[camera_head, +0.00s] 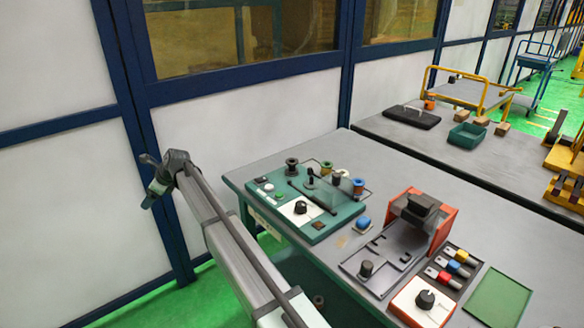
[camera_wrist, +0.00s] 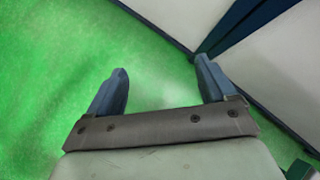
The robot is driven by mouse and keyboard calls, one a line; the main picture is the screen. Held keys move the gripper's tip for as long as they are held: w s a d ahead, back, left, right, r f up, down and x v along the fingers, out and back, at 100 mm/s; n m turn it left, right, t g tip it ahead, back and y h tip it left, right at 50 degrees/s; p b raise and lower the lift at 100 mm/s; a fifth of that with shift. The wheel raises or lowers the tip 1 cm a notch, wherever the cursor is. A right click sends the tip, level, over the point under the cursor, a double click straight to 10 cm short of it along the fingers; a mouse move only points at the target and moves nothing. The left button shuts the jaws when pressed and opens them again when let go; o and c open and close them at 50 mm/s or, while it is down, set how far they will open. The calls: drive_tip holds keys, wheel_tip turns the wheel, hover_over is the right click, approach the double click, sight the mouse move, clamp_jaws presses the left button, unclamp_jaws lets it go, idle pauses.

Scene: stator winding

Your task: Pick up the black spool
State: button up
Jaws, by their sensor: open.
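A black spool (camera_head: 292,166) stands upright at the back left corner of a green winding board (camera_head: 345,222) on the grey table. My gripper (camera_head: 147,181) is in the air left of the table, well apart from the spool. In the wrist view my gripper (camera_wrist: 161,67) is open and empty, with green floor and a white wall panel behind its two fingers. No spool shows in the wrist view.
Coloured spools (camera_head: 327,168) and a clear plate stand near the black spool. A grey tray (camera_head: 352,262), an orange-sided fixture (camera_head: 445,228) and several coloured-handled tools (camera_head: 458,254) stand to the right. The wall (camera_head: 60,200) is behind my arm.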

drive_tip(key=w+d+r+h, duration=0.2)
drive_tip(key=w+d+r, duration=0.2)
drive_tip(key=w+d, duration=0.8)
wheel_tip(320, 180, up, 11)
drive_tip(key=m+h, duration=0.3)
drive_tip(key=h, duration=0.2)
hover_over(292, 164)
drive_tip(key=w+d, duration=0.2)
drive_tip(key=shift+g, duration=0.4)
drive_tip(key=f, duration=0.5)
drive_tip(key=a+f, duration=0.1)
drive_tip(key=f, duration=0.2)
drive_tip(key=shift+w+a+f, duration=0.1)
drive_tip(key=shift+w, duration=0.15)
drive_tip(key=shift+s+a+f, duration=0.1)
drive_tip(key=shift+a+f, duration=0.05)
drive_tip(key=shift+f, duration=0.75)
drive_tip(key=shift+s+a+f, duration=0.1)
drive_tip(key=shift+a+f, duration=0.1)
drive_tip(key=shift+f, duration=0.75)
drive_tip(key=shift+a+f, duration=0.15)
drive_tip(key=shift+f, duration=0.75)
drive_tip(key=c, duration=1.1)
